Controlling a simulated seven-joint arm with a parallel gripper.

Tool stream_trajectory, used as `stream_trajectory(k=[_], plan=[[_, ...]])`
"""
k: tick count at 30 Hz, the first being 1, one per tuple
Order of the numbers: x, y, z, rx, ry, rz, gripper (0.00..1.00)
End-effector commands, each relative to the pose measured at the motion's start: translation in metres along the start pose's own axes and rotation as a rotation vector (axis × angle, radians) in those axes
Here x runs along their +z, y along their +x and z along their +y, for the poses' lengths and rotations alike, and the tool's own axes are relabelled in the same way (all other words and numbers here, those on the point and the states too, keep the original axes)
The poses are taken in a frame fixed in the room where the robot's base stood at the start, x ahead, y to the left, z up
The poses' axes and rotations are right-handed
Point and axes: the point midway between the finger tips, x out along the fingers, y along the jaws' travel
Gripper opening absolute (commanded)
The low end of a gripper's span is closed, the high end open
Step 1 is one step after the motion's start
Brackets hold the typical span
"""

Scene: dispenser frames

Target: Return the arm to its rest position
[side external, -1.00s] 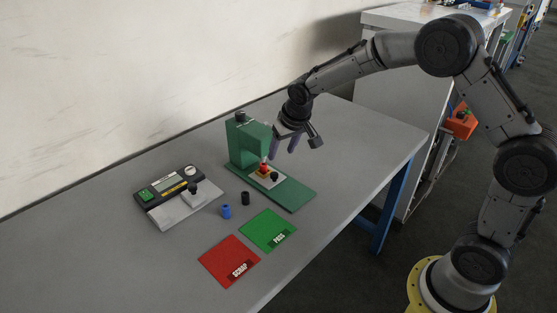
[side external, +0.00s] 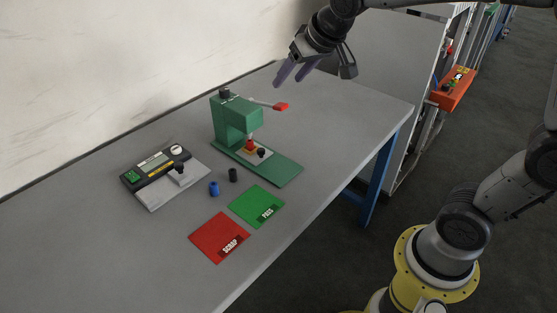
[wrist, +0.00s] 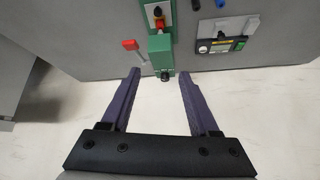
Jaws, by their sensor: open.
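My gripper (side external: 294,77) is open and empty. It hangs in the air above the back of the table, beyond and above the green press (side external: 237,120), touching nothing. In the wrist view its two purple fingers (wrist: 159,78) are spread wide, with the green press (wrist: 159,50) ahead of them. The press lever with its red end (side external: 281,106) sticks out to the right at the top of the press. A red part (side external: 250,144) and a small black knob (side external: 262,153) sit at the press's base.
A grey gauge with a display (side external: 155,165) stands left on the table (side external: 110,240). A blue cylinder (side external: 214,188) and a black cylinder (side external: 233,175) stand near the green PASS mat (side external: 255,203) and red SCRAP mat (side external: 217,232). A white wall (side external: 120,60) rises behind.

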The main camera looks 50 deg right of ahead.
Motion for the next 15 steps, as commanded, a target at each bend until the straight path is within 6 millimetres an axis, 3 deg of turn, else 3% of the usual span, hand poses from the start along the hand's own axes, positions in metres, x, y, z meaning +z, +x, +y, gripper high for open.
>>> stream_trajectory(k=[1,3,6,10,15], plan=[[0.014,-0.033,0.004,-0.012,-0.008,0.025,0.61],[0.039,-0.065,0.009,-0.025,-0.025,0.039,0.61],[0.083,-0.099,0.018,-0.04,-0.058,0.042,0.61],[0.142,-0.12,0.029,-0.056,-0.108,0.019,0.61],[0.203,-0.118,0.038,-0.066,-0.174,-0.063,0.61]])
